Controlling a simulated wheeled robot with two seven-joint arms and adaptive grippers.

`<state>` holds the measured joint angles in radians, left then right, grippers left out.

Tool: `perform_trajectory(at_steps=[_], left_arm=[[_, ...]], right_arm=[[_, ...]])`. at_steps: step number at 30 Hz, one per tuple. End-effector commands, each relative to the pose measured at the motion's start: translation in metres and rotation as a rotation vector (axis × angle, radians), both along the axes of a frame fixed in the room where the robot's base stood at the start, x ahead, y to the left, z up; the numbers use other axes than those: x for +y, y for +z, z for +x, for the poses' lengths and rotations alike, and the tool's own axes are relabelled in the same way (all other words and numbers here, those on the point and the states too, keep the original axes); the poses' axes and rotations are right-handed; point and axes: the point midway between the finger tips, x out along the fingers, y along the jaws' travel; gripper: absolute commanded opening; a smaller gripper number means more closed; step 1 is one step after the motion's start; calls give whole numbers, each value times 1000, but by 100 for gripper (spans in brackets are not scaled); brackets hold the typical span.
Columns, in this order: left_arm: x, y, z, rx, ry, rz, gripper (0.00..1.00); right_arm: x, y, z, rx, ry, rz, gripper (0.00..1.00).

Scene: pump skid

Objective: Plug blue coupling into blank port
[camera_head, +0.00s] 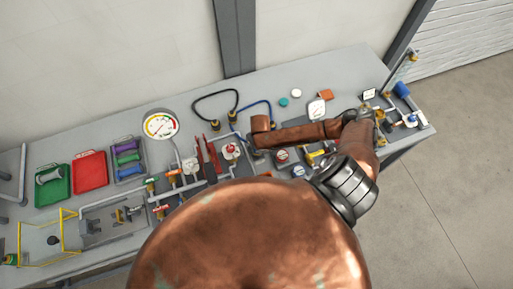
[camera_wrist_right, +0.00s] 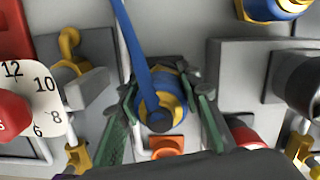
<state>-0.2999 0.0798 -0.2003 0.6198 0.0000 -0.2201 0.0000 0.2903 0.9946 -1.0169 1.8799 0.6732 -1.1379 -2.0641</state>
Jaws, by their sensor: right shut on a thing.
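In the right wrist view the blue coupling (camera_wrist_right: 158,112) has a yellow-gold ring, and a blue hose (camera_wrist_right: 133,45) runs from it to the top edge. My right gripper (camera_wrist_right: 160,98) is shut on the coupling, with a green-padded finger on each side. The coupling's front end is hidden, so I cannot tell what it faces or touches. I cannot make out the blank port with certainty. My left gripper is not in view.
A black hose (camera_head: 214,95) arches left of the blue one. Valves, pipes and gauges crowd the bench around my arm. In the wrist view a dial with a red knob (camera_wrist_right: 10,110) is at left and a blue-and-gold fitting (camera_wrist_right: 272,8) at top right. An orange block (camera_wrist_right: 166,146) lies below the coupling.

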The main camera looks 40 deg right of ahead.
Motion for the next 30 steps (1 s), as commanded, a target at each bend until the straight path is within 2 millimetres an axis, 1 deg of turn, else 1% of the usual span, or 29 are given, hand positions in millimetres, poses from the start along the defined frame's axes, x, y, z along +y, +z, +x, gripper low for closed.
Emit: perform_trajectory(at_steps=[2, 3, 11, 12, 19, 22, 26, 30], left_arm=[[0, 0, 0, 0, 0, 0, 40], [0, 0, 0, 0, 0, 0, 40], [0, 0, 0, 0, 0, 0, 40], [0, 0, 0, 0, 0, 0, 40], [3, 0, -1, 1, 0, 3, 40], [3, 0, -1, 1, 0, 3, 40], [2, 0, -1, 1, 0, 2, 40], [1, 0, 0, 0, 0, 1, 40]], right_arm=[[0, 0, 0, 0, 0, 0, 4], [0, 0, 0, 0, 0, 0, 34], [0, 0, 0, 0, 0, 0, 52], [0, 0, 0, 0, 0, 0, 53], [0, 0, 0, 0, 0, 0, 53], [-1, 5, 0, -1, 0, -1, 53], [-1, 22, -1, -3, 2, -1, 53], [0, 52, -5, -4, 3, -2, 53]])
